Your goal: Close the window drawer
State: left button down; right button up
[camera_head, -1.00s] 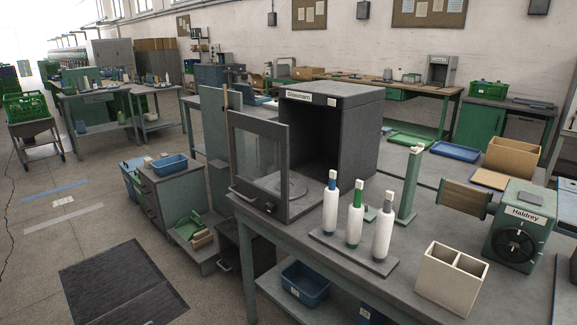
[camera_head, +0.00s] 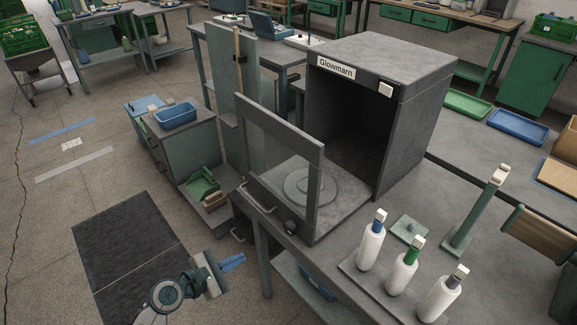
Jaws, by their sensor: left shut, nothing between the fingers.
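The window drawer (camera_head: 322,185) belongs to the dark grey cabinet labelled Glowmarn (camera_head: 395,85) on the workbench. It stands pulled out toward the lower left, with its clear framed window front well apart from the cabinet opening. A round plate (camera_head: 308,187) lies on the drawer floor, partly seen through the window. A light bar handle (camera_head: 258,198) is on the outer face of the front. My left gripper (camera_head: 233,263) is shut and empty, low in front of the bench, below and left of the handle and apart from it. My right gripper is out of view.
A low cabinet with a blue bin (camera_head: 176,117) stands left. A dark mat (camera_head: 130,250) lies on open floor.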

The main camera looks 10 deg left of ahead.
pick_arm(q)
notch_tip(320, 180, up, 14)
jog(key=w+n+t+h+p, duration=0.2)
jog(key=n, duration=0.4)
jog(key=p, duration=0.5)
send_near(289, 186)
jog(key=x, duration=0.5)
jog(key=shift+w+d, duration=0.25)
jog(key=shift+w, duration=0.05)
jog(key=shift+w+d, duration=0.35)
jog(key=shift+w, duration=0.05)
jog(key=shift+f, duration=0.1)
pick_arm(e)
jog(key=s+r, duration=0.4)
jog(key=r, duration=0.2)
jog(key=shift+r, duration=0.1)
